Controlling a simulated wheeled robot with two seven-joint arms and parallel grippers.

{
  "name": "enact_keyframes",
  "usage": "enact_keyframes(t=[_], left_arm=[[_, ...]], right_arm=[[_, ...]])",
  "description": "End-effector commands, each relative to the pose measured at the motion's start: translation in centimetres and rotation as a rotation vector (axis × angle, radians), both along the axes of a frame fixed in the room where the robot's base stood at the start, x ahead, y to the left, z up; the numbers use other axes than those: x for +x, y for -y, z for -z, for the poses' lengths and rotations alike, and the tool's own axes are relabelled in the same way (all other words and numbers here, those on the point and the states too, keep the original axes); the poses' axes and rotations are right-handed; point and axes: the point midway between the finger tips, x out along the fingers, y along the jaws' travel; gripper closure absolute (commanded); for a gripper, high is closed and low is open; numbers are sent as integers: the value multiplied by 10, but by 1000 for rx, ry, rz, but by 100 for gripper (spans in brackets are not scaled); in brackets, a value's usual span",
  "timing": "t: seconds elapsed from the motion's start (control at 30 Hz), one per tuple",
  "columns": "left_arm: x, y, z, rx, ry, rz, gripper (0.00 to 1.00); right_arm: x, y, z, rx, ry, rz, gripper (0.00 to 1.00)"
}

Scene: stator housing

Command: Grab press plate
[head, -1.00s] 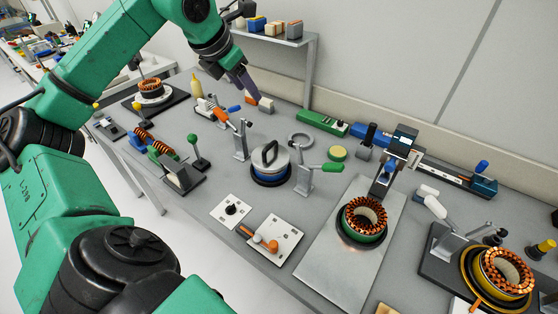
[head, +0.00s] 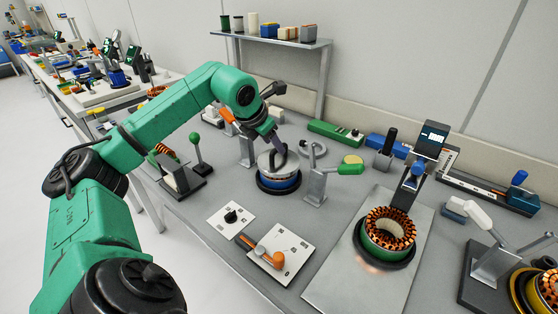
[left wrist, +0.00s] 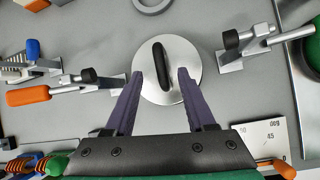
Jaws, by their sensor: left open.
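The press plate (head: 267,161) is a silver disc with a black arched handle, lying on a blue round fixture (head: 279,183) with a dark base in the middle of the table. In the left wrist view the press plate (left wrist: 166,88) lies straight ahead, its black handle (left wrist: 160,66) running lengthwise. My left gripper (head: 277,147) is over the plate. In the left wrist view its two purple fingers (left wrist: 160,76) are open, one on each side of the handle, overlapping the disc. I cannot tell how far above the plate the fingertips are. My right gripper is not in view.
A toggle clamp with a green handle (head: 349,169) stands right of the fixture; one with an orange handle (left wrist: 30,96) stands on the other side. A stator (head: 389,230) sits on a metal plate at right. White panels (head: 277,252) lie in front. A shelf (head: 290,42) stands behind.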

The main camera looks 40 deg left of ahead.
Motion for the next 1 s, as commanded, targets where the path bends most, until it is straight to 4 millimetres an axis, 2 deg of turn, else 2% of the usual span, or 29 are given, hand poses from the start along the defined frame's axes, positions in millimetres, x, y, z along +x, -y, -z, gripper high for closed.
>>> enact_keyframes(t=[0.17, 0.3, 0.47, 0.5, 0.63, 1.0], left_arm=[[20, 1, 22, -6, -6, 1, 45], [29, -1, 40, -2, -2, 0, 45], [30, -2, 42, 0, -1, 0, 45], [30, -2, 42, 0, -1, 0, 49], [29, -2, 42, 0, -1, 0, 98], [29, -2, 42, 0, -1, 0, 100]], right_arm=[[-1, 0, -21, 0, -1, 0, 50], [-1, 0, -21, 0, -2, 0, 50], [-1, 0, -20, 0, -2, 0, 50], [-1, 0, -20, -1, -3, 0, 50], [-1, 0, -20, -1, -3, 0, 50], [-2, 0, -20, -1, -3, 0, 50]])
